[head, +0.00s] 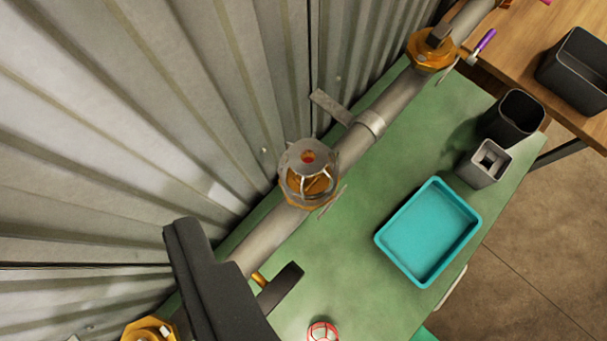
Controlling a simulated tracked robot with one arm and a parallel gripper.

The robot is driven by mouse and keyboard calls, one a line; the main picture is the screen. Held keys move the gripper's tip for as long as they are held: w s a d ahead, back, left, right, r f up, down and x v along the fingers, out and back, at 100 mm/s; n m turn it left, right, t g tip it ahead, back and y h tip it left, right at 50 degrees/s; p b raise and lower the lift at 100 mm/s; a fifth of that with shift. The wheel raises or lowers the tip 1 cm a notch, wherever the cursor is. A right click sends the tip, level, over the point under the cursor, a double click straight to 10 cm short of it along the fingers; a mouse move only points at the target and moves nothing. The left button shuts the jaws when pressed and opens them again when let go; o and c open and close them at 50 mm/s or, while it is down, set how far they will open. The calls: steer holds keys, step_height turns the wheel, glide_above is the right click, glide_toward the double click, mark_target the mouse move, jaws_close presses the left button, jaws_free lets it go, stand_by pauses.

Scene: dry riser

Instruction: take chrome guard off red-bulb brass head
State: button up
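The chrome guard (293,160), a round wire cage with a flat top, sits over a brass head (322,186) on the grey pipe, near the middle of the head view. A red spot, apparently the bulb, shows through the opening in its top. A thin lever or clip sticks out at its lower right. My dark gripper (238,248) is at the lower left, below and left of the guard and apart from it. Its two fingers are spread, with the pipe visible between them and nothing held.
The pipe runs diagonally along a corrugated metal wall. Another brass fitting (432,48) is at upper right, and one (150,330) at lower left. A teal tray (379,242), grey box (480,178), black cup (515,115) and red-and-white item (322,332) are on the green bench (345,270).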

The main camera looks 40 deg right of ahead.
steer(key=w+d+f+m+g+p, duration=0.4)
steer(key=w+d+m+g+p, duration=0.1)
steer(key=d+m+p, duration=0.15)
steer(key=m+g+p, duration=0.6)
steer(key=m+p, duration=0.1)
steer(key=m, duration=0.3)
glide_above(302, 172)
steer(key=w, duration=0.1)
steer(key=shift+y, duration=0.3)
steer(key=f, duration=0.5)
steer(key=shift+w+d+f, duration=0.1)
steer(key=shift+d+f, duration=0.2)
steer(key=shift+f, duration=0.05)
steer(key=shift+d+f+m, duration=0.1)
steer(key=shift+f+m, duration=0.25)
step_height(302, 172, down, 14)
steer(key=shift+r+p, duration=0.25)
steer(key=shift+p, duration=0.7)
steer(key=c, duration=1.1)
steer(key=shift+r, duration=0.1)
